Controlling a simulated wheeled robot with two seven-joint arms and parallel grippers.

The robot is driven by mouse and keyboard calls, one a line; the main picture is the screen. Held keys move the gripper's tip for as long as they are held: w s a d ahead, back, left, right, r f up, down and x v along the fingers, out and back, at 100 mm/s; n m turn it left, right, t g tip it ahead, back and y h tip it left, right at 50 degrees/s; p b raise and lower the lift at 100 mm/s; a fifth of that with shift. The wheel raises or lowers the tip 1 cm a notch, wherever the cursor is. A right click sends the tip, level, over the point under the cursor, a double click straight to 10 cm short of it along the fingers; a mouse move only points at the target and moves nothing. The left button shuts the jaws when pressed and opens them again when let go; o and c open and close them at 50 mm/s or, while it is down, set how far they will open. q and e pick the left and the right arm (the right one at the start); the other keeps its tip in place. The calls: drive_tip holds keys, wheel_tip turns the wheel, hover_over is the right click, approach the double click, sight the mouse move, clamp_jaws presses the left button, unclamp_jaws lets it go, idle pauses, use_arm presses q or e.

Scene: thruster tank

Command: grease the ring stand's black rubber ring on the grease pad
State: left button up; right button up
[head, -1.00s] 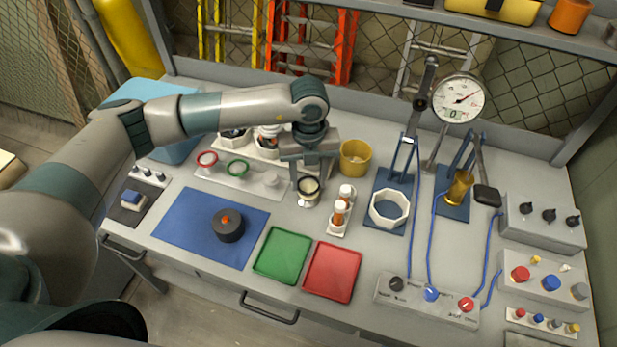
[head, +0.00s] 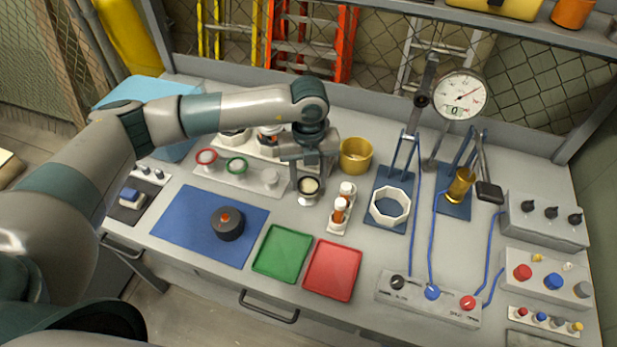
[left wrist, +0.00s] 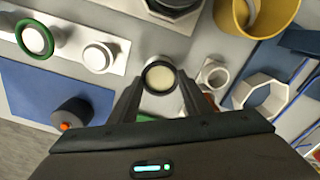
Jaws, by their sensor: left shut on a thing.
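The black rubber ring (head: 299,185) is at the tips of my left gripper (head: 308,180), which is shut on it. The grease pad (head: 309,186) is a cream disc on a small pale stand. In the left wrist view the ring (left wrist: 146,76) frames the pad (left wrist: 161,78), between my left gripper's fingertips (left wrist: 160,88). I cannot tell whether ring and pad touch. The ring stand (head: 222,180) is a pale strip holding a red ring and a green ring; its right post (head: 270,178) is bare. My right gripper is not in view.
A yellow cup (head: 355,156) stands behind right of the pad, and a small rack with orange-and-white vials (head: 340,210) stands close on its right. A white octagonal ring (head: 389,207) lies farther right. Green (head: 283,252) and red (head: 332,270) trays lie in front.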

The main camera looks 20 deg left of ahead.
use_arm(q)
drive_tip(key=n, duration=0.3)
drive_tip(key=shift+f+n, duration=0.1)
drive_tip(key=shift+n, duration=0.3)
drive_tip(key=shift+n+p, duration=0.3)
drive_tip(key=shift+n, duration=0.2)
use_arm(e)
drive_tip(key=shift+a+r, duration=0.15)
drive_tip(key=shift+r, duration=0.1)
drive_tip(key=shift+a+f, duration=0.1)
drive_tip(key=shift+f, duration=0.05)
use_arm(q)
drive_tip(key=shift+f+m+b, duration=0.1)
drive_tip(key=shift+m+b, duration=0.4)
drive_tip(key=shift+b, duration=0.05)
drive_tip(key=shift+m+b, duration=1)
drive_tip(key=shift+m, duration=0.3)
drive_tip(key=shift+m+b, duration=1.25)
drive_tip(key=shift+m, duration=0.35)
drive_tip(key=shift+s+m+b, duration=0.1)
drive_tip(key=shift+m+b, duration=0.45)
drive_tip(key=shift+m, duration=0.05)
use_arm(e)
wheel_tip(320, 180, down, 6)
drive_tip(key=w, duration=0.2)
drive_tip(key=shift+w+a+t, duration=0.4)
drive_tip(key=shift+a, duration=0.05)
